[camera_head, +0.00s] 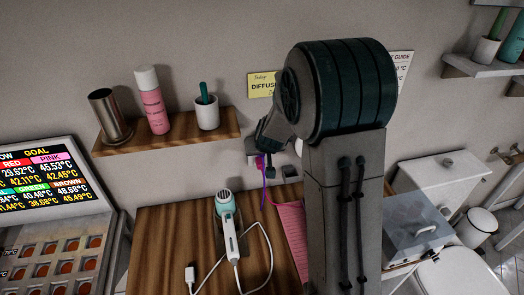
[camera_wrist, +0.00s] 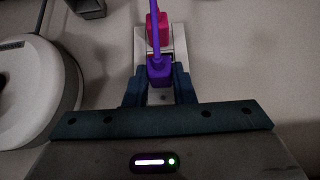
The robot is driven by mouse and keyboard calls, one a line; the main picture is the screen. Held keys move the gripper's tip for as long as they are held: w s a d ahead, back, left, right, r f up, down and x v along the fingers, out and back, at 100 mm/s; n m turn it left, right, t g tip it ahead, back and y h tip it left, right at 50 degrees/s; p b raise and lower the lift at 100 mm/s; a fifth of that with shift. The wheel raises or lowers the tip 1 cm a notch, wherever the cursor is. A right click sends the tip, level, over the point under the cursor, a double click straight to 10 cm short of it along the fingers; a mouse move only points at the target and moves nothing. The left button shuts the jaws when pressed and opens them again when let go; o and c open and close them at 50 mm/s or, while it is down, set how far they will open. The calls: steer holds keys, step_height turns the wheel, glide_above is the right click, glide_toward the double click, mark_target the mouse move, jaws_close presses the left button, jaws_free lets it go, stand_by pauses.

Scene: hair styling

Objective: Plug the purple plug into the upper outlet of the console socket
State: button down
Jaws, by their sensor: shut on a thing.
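The purple plug (camera_wrist: 159,70) is between the two fingers of my gripper (camera_wrist: 159,88), which is shut on it. Its purple cord runs upward in the wrist view, across a red-pink plug (camera_wrist: 163,34). The red-pink plug sits at the pale console socket (camera_wrist: 179,42), at the far end of its plate in that view. The purple plug is in front of the plate, nearer the wrist camera's lower edge. I cannot tell whether its prongs are in an outlet. In the head view the purple plug (camera_head: 261,163) is small and partly covered by my gripper (camera_head: 265,170), close to the wall.
A wooden counter (camera_head: 165,235) holds a white and teal hair dryer (camera_head: 230,235) with a loose white cord. A pink container (camera_head: 292,225) is beside it. A wooden shelf (camera_head: 190,133) with a cup, a bottle and a pot is on the wall to the left.

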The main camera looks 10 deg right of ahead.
steer(key=shift+w, duration=0.25)
steer(key=c, duration=1.1)
jaws_free()
steer(key=shift+c, duration=0.2)
steer(key=p+v, duration=0.6)
steer(key=v, duration=0.7)
steer(key=shift+s+r, duration=0.3)
